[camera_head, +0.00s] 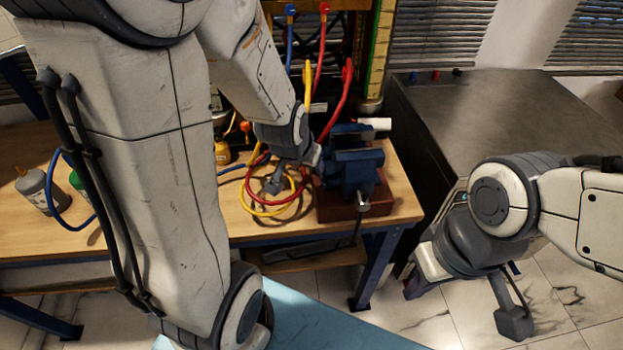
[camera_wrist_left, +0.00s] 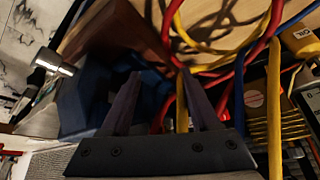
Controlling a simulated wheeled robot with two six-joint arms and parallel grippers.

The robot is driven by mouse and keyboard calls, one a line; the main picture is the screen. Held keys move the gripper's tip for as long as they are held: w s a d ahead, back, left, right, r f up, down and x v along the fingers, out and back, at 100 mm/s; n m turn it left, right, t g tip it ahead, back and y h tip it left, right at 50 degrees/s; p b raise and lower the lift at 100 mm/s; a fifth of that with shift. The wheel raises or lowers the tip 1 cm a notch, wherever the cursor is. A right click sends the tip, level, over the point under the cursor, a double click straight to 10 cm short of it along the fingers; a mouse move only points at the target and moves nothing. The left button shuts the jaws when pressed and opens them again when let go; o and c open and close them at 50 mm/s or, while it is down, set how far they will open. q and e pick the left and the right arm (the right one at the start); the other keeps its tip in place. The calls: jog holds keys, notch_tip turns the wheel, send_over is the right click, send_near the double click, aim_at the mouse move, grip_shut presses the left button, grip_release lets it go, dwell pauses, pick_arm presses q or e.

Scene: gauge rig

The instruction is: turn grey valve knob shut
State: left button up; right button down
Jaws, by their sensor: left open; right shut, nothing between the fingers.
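I cannot make out the grey valve knob in either view. My right gripper (camera_head: 418,278) is shut and empty, low in front of the dark cabinet, away from the bench.
The vise sits on a brown block (camera_head: 345,207) near the right end of the bench (camera_head: 400,200). A dark cabinet (camera_head: 480,115) stands to the right. Grey bottle (camera_head: 35,187) stands at the left. Hoses hang upright behind the vise.

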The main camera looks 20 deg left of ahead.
pick_arm(q)
jog(key=shift+m+g, duration=0.3)
jog(key=shift+g, duration=0.5)
jog(key=shift+s+d, duration=0.65)
jog(key=shift+s, duration=0.2)
jog(key=shift+s+d, duration=0.65)
jog(key=shift+s, duration=0.15)
